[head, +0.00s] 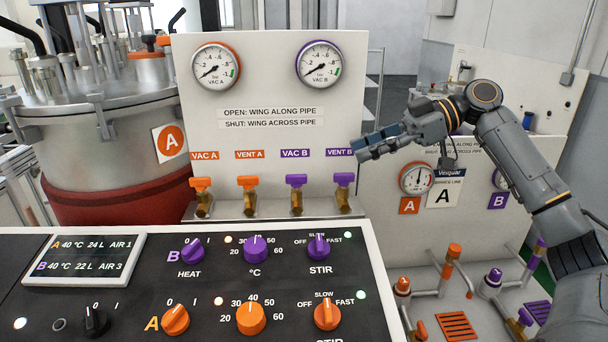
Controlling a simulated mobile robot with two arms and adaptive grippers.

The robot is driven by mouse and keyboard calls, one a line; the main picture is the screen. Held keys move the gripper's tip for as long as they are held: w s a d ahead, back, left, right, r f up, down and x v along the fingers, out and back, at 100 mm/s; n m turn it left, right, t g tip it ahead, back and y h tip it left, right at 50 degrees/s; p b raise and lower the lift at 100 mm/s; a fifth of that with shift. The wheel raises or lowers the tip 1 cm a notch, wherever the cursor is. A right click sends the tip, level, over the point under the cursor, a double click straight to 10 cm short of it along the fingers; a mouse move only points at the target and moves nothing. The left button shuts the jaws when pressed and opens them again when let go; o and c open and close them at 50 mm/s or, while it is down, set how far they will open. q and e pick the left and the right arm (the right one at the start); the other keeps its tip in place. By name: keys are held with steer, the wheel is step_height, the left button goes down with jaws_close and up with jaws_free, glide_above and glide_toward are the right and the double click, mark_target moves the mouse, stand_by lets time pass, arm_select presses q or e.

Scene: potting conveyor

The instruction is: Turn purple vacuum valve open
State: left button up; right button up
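The purple vacuum valve (296,182) stands under the VAC B label (295,153) on the white panel. Its purple wing sits on a brass body and looks crosswise to the pipe. The VAC B gauge (319,64) above has its needle at the lower left, near 0. My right gripper (364,147) is in front of the panel's right edge, right of and higher than the purple vacuum valve, apart from it. Its fingers point left, and nothing shows between them; their gap cannot be made out. My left gripper is out of view.
The purple VENT B valve (344,182) stands close on the right; the orange VENT A (248,184) and VAC A (201,185) valves stand to the left. A control console (215,290) lies in front. A steel vessel (110,150) is at the left.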

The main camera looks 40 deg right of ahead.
mark_target(297, 175)
steer(key=p+x, duration=0.1)
steer(key=x, duration=0.3)
steer(key=p+x, duration=0.2)
steer(key=x, duration=0.1)
steer(key=p+x, duration=0.1)
steer(key=x, duration=0.3)
steer(key=shift+a+r+p, duration=0.15)
steer(key=shift+a+p, duration=0.15)
steer(key=shift+a, duration=0.2)
steer(key=shift+w+a+f, duration=0.25)
steer(key=shift+a+f, duration=0.1)
steer(key=shift+a, duration=0.05)
jaws_close()
